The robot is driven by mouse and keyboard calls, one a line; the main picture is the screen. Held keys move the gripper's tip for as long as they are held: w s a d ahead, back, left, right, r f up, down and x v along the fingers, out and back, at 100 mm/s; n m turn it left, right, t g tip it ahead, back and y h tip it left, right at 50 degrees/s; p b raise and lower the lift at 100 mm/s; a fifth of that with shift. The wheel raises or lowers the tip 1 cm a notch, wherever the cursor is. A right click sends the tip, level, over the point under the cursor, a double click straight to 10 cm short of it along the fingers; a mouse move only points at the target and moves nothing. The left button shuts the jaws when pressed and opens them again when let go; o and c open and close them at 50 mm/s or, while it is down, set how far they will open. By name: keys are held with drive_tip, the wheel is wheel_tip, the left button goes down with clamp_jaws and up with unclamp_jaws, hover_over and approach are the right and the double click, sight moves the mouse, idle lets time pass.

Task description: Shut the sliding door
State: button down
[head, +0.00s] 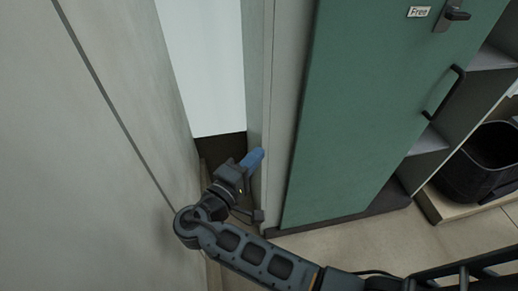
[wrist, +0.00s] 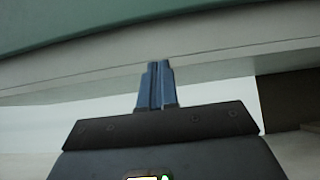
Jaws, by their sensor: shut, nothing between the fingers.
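A large green door panel (head: 370,110) fills the right half of the head view. It has a "Free" label and dark latch at the top, and a black bar handle (head: 444,92) near its right edge. A pale grey upright edge (head: 283,110) runs along its left side. My gripper (head: 255,157) is shut and empty, its blue fingers beside the lower part of that pale edge. In the wrist view the fingers (wrist: 159,66) are together and point at a pale strip (wrist: 220,45), with green (wrist: 100,20) beyond it. I cannot tell whether they touch it.
A grey wall panel (head: 90,150) stands close on the left. A narrow gap with a bright white surface (head: 205,65) lies between it and the pale edge. At right are open shelves (head: 428,143) and a dark bin (head: 478,165). Tiled floor (head: 345,245) shows in front.

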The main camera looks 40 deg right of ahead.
sight(405, 112)
drive_tip(key=d, duration=0.3)
drive_tip(key=w+d+p, duration=0.1)
drive_tip(key=d, duration=0.5)
drive_tip(key=shift+w+d+p, duration=0.2)
drive_tip(key=shift+w+p, duration=0.1)
drive_tip(key=shift+w, duration=0.05)
drive_tip(key=shift+s+d+p, duration=0.35)
drive_tip(key=shift+s+d, duration=0.45)
drive_tip(key=shift+d, duration=0.1)
drive_tip(key=shift+s+d, duration=0.35)
drive_tip(key=shift+d, duration=0.25)
drive_tip(key=shift+s+d, duration=0.3)
drive_tip(key=shift+d, duration=0.1)
drive_tip(key=s+d+b, duration=0.1)
drive_tip(key=s+d, duration=0.5)
drive_tip(key=d, duration=0.2)
drive_tip(key=s+d+b, duration=0.1)
drive_tip(key=s+d, duration=0.4)
drive_tip(key=d, duration=0.4)
drive_tip(key=s+d+b, duration=0.1)
drive_tip(key=s+d, duration=0.5)
drive_tip(key=d, duration=0.3)
drive_tip(key=shift+s+d+f+b, duration=0.1)
drive_tip(key=shift+s+b, duration=0.25)
drive_tip(key=shift+b, duration=0.05)
drive_tip(key=shift+s+d, duration=0.35)
drive_tip(key=shift+d, duration=0.15)
drive_tip(key=shift+s+d, duration=0.1)
drive_tip(key=shift+s, duration=0.15)
